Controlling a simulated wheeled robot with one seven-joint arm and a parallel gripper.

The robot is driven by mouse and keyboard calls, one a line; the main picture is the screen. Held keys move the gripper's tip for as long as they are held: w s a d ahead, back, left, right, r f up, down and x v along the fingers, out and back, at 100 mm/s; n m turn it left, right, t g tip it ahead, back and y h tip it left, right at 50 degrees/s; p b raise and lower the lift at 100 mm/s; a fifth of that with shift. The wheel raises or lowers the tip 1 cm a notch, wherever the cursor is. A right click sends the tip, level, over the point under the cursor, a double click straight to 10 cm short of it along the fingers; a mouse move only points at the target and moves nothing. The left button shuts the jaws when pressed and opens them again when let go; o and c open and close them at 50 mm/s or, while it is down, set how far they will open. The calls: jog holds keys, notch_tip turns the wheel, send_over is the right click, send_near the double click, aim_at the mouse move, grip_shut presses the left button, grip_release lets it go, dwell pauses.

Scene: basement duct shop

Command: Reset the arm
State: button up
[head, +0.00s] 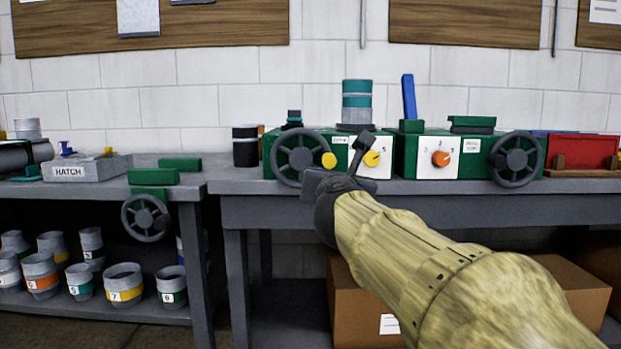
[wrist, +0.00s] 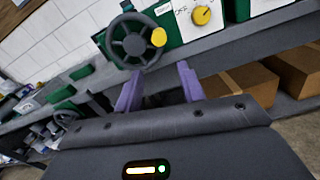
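My gripper (wrist: 158,90) shows in the wrist view with two purple fingers standing apart and nothing between them. In the head view my sleeved arm reaches in from the lower right, and my gripper (head: 352,160) is in front of the green machine boxes at the bench edge. Beyond the fingers in the wrist view is a dark handwheel (wrist: 134,42) with a yellow knob. The same handwheel (head: 300,158) is just left of my gripper in the head view. I cannot tell the exact gap between them.
A green box with a yellow dial (head: 371,159) and another with an orange dial (head: 440,159) stand on the grey bench (head: 560,187). A hatch box (head: 85,168) is on the left bench. Numbered cans (head: 124,283) fill the lower shelf. Cardboard boxes (head: 565,280) are under the bench.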

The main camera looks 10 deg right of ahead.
jog(key=s+a+f+n+g+y+p, duration=0.1)
jog(key=f+n+g+y+p, duration=0.1)
jog(key=f+n+p, duration=0.35)
jog(key=s+a+f+n+g+y+p, duration=0.1)
jog(key=a+f+n+g+p, duration=0.15)
jog(key=f+n, duration=0.6)
jog(key=s+a+f+n+g+y+p, duration=0.1)
jog(key=s+f+n+g+y+p, duration=0.15)
jog(key=n, duration=0.75)
jog(key=s+d+f+n+g+h+p, duration=0.1)
jog(key=s+f+n+g+p, duration=0.8)
jog(key=s+n, duration=0.75)
notch_tip(320, 180, up, 36)
jog(key=w+t+p, duration=0.1)
jog(key=p, duration=3.5)
jog(key=shift+d+f, duration=0.15)
jog(key=shift+d, duration=0.05)
jog(key=shift+w, duration=0.1)
